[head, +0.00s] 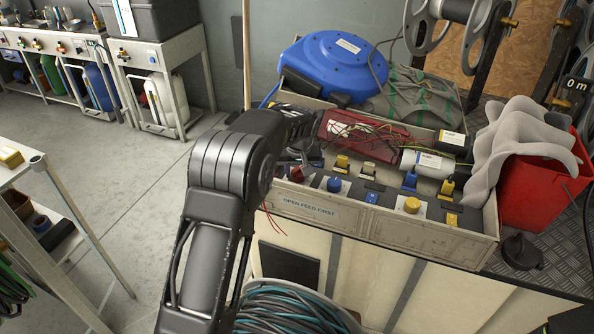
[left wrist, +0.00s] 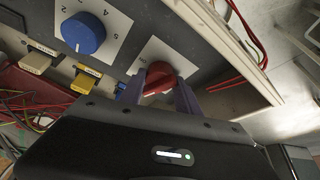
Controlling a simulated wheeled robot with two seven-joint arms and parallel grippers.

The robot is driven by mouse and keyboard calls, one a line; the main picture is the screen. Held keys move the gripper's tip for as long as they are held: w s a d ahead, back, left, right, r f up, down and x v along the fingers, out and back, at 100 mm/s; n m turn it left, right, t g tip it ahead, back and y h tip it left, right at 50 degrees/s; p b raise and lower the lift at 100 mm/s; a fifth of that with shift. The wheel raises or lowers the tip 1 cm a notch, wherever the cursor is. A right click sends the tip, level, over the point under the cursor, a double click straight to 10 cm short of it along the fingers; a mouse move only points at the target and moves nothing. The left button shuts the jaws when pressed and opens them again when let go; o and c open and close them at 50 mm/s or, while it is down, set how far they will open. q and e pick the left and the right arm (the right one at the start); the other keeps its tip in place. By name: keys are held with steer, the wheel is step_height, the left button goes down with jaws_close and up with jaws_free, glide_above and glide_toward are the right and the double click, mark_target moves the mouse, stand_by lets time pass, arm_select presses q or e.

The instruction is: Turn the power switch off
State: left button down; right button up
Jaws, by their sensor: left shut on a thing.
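A red rotary knob (left wrist: 160,78) on a white square plate shows in the left wrist view, near the edge of a dark control panel (head: 375,193). In the head view my left gripper (head: 305,155) is over the left end of the panel, and my arm hides part of that end. My right gripper is not in view.
A blue dial (left wrist: 83,33) with numbers sits beside the red knob. The panel also has a yellow knob (head: 412,205) and several small connectors. Behind it are a red box (head: 350,128) with loose wires and a blue reel (head: 335,62). A red bucket (head: 535,190) stands right.

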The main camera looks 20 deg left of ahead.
arm_select(q)
steer(key=shift+w+d+r+n+g+y, duration=0.1)
steer(key=shift+n+g+y, duration=0.2)
steer(key=shift+n, duration=0.8)
steer(key=shift+w+d+n+g+y, duration=0.15)
steer(key=shift+n+y, duration=0.25)
steer(key=shift+n, duration=0.7)
steer(key=c, duration=0.9)
jaws_free()
steer(key=shift+a, duration=0.1)
steer(key=shift+s, duration=0.1)
steer(key=v, duration=0.7)
steer(key=shift+r, duration=0.35)
